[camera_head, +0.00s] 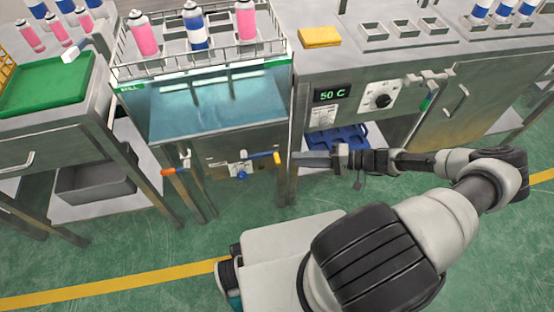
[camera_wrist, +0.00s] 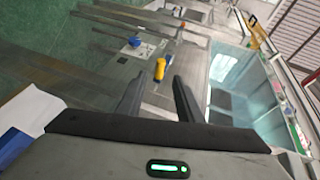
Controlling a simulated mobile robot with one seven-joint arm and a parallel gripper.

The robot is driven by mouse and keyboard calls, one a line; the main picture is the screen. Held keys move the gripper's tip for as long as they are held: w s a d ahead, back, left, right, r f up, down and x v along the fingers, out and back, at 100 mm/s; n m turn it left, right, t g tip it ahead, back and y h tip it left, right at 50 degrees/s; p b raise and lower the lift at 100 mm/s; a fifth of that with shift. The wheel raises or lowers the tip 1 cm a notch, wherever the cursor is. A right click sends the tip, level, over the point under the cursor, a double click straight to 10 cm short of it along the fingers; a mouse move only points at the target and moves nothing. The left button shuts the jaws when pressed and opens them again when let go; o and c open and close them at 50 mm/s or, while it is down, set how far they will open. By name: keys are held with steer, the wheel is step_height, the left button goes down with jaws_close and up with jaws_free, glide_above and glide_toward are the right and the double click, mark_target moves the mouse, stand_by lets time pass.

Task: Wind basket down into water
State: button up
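The wire basket (camera_head: 270,48) sits at the top of the glass-fronted tank, with pink and blue-and-white cans (camera_head: 143,36) standing in it. Pale blue water (camera_head: 215,105) shows in the tank below; it also shows in the wrist view (camera_wrist: 252,90). A yellow handle (camera_head: 277,158) sits on the tank's front under the glass, at the end of a blue bar. In the wrist view the yellow handle (camera_wrist: 160,69) lies ahead of my fingers, between their lines. My gripper (camera_head: 296,161) is right of the handle, open and empty (camera_wrist: 157,84). Contact is not visible.
An orange handle (camera_head: 168,171) and a blue knob (camera_head: 242,176) are also on the tank front. Right is a cabinet with a 50 C display (camera_head: 332,94), a dial and a green-gripped lever (camera_head: 427,101). A green tray (camera_head: 45,85) is left. Green floor is open in front.

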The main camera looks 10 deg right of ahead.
mark_target(277, 158)
steer(key=b+x, duration=0.1)
steer(key=x, duration=0.8)
jaws_close()
